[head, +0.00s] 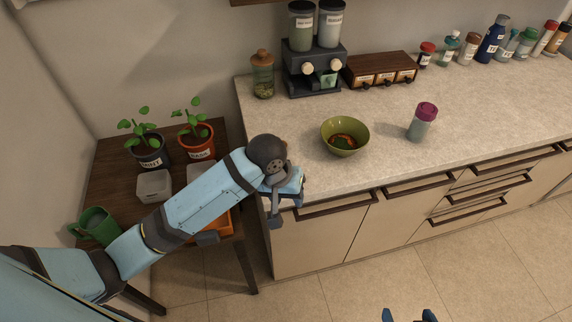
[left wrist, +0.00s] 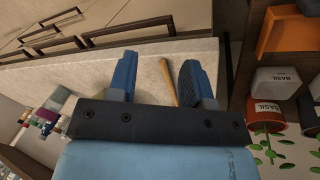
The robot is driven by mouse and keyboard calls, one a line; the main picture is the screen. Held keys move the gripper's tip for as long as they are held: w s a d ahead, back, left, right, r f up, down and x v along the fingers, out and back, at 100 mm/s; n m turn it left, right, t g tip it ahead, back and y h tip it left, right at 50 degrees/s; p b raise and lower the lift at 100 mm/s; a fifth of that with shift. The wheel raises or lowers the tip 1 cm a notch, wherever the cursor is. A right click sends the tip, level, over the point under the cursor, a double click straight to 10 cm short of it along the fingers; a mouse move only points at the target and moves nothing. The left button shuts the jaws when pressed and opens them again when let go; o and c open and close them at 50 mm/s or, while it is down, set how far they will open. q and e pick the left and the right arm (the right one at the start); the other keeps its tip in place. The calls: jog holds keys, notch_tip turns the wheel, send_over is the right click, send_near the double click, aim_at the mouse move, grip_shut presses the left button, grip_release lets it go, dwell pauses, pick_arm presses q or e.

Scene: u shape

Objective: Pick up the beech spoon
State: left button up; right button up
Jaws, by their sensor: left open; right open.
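The beech spoon (left wrist: 167,82) shows in the left wrist view as a light wooden stick on the pale countertop. It lies in the gap between the fingers of my left gripper (left wrist: 158,75), nearer the right finger, and I cannot tell how far below them. In the head view my left gripper (head: 284,203) is at the counter's front left corner, open, and the spoon is hidden there, apparently behind my arm. My right gripper (head: 409,315) shows only as two blue tips apart at the bottom edge, open and empty, in front of the cabinets.
A green bowl (head: 345,137) with food and a pink-lidded shaker (head: 422,122) stand on the countertop (head: 480,105). A jar (head: 262,75), a dispenser (head: 314,68) and several bottles line the back. A side table (head: 105,180) at left holds plants, a green mug (head: 96,225) and trays.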

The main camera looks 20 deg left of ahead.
pick_arm(q)
jog(key=w+a+r+n+g+y, duration=0.1)
jog(key=w+a+r+n, duration=0.15)
jog(key=w, duration=0.35)
jog(key=w+a+r+n+y, duration=0.1)
jog(key=w+a+r+n, duration=0.2)
jog(key=w, duration=0.4)
jog(key=f, duration=0.7)
jog(key=shift+d+f, duration=0.1)
jog(key=shift+d, duration=0.25)
jog(key=f, duration=0.2)
jog(key=d+f+p, duration=0.1)
jog(key=f, duration=0.1)
jog(key=shift+s+f, duration=0.2)
jog(key=shift+f, duration=0.65)
grip_shut()
